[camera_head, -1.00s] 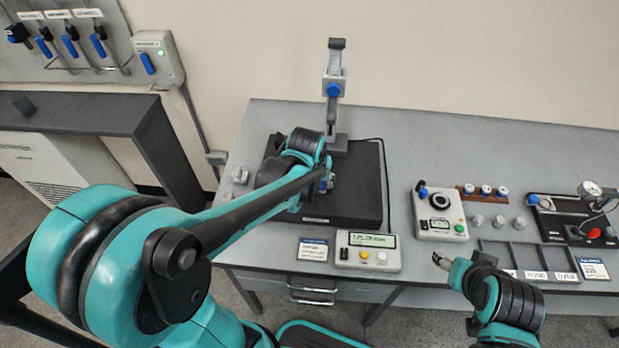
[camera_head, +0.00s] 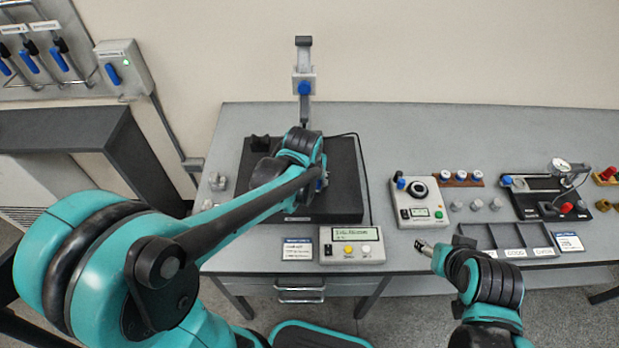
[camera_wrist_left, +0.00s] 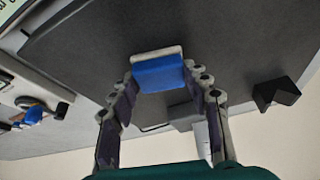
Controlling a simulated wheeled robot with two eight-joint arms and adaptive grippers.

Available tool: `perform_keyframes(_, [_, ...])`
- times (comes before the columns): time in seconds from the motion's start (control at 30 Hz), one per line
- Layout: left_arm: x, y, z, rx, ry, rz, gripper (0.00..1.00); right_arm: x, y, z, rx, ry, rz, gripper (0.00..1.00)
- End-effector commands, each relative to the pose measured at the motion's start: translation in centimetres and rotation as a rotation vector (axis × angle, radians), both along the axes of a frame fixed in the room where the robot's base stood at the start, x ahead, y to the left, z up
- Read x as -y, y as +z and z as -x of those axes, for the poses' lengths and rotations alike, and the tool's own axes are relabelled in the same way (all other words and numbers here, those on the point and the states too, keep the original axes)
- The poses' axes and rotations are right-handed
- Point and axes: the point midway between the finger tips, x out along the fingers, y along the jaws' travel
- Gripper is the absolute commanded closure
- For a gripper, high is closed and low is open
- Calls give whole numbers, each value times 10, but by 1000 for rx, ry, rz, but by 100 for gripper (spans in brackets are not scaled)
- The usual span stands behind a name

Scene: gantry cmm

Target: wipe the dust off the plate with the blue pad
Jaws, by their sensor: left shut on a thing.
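The dark flat plate (camera_head: 345,200) lies on the bench, partly hidden by my left arm in the head view. In the left wrist view, the plate (camera_wrist_left: 215,45) fills much of the picture; I cannot make out dust on it. My left gripper (camera_head: 322,180) is low over the plate's right half. It is shut on the blue pad (camera_wrist_left: 158,75), which has a pale layer on its far side. I cannot tell whether the pad touches the plate. My right gripper (camera_head: 425,248) is by the bench's front edge, apart from the plate; its jaw state is unclear.
A gantry column (camera_head: 304,90) stands at the plate's back, and a black block (camera_wrist_left: 276,93) sits on the plate. A display box (camera_head: 352,246) is in front of the plate. A control box (camera_head: 418,202) and a compartment tray (camera_head: 510,240) are to the right.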

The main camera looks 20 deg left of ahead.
Motion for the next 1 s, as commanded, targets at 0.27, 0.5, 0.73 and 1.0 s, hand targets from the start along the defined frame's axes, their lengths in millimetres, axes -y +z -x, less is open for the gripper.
perform_keyframes(0.27, [0, 24, 0, -1, 0, 1, 86, 0, 21, 0, 0, 0, 0, 42])
perform_keyframes(0.5, [0, 50, 0, 0, 0, 0, 86, 0, 43, 0, 0, 0, 0, 42])
perform_keyframes(0.73, [-1, 61, 0, 1, 0, 0, 86, 0, 52, 0, 0, 0, 0, 42])
perform_keyframes(1.0, [-1, 62, 0, 1, 0, -1, 86, 0, 52, 0, 0, 0, 0, 42])
